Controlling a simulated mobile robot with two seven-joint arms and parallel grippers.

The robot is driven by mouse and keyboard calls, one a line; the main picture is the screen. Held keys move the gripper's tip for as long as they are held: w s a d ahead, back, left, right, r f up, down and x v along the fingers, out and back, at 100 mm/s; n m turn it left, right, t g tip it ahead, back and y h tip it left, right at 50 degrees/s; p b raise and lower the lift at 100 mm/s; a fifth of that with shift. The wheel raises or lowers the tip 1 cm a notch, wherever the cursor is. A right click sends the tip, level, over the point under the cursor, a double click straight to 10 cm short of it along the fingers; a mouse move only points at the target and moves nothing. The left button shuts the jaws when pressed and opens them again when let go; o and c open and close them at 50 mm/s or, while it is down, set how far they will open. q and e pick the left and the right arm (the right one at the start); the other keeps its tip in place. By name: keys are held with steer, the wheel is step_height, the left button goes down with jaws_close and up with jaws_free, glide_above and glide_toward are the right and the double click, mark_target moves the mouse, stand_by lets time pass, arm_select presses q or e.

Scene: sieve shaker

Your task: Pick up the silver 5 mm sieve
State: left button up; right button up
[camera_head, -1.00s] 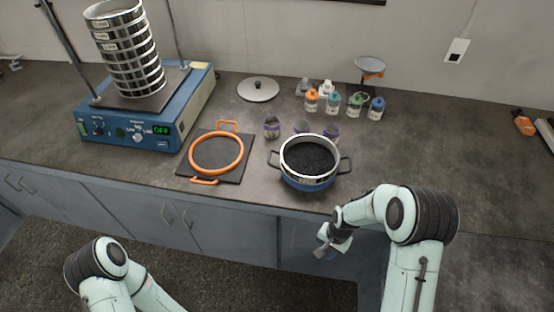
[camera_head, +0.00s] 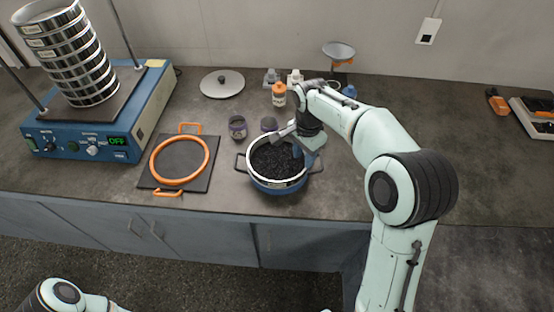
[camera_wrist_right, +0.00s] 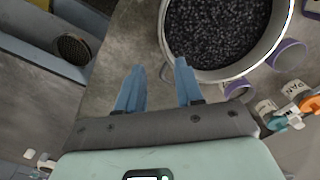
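A silver sieve ring (camera_head: 262,178) filled with dark granules sits on a blue pot (camera_head: 275,190) with two dark side handles. I cannot read a 5 mm label on it. Its pale rim also shows in the right wrist view (camera_wrist_right: 226,74). My right gripper (camera_head: 292,140) is over the sieve's far right rim in the head view.
A stack of silver sieves (camera_head: 75,62) stands on the blue shaker (camera_head: 100,137), whose display reads OFF. An orange ring (camera_head: 155,160) lies on a dark mat (camera_head: 146,180). Small jars (camera_head: 238,130), bottles (camera_head: 279,94) and a lid (camera_head: 232,83) stand behind. The counter's right side is mostly clear.

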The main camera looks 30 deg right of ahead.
glide_above(300, 174)
step_height(300, 174, down, 5)
steer(key=shift+f+b, duration=0.35)
steer(key=shift+f, duration=2.45)
steer(key=shift+w, duration=0.1)
jaws_close()
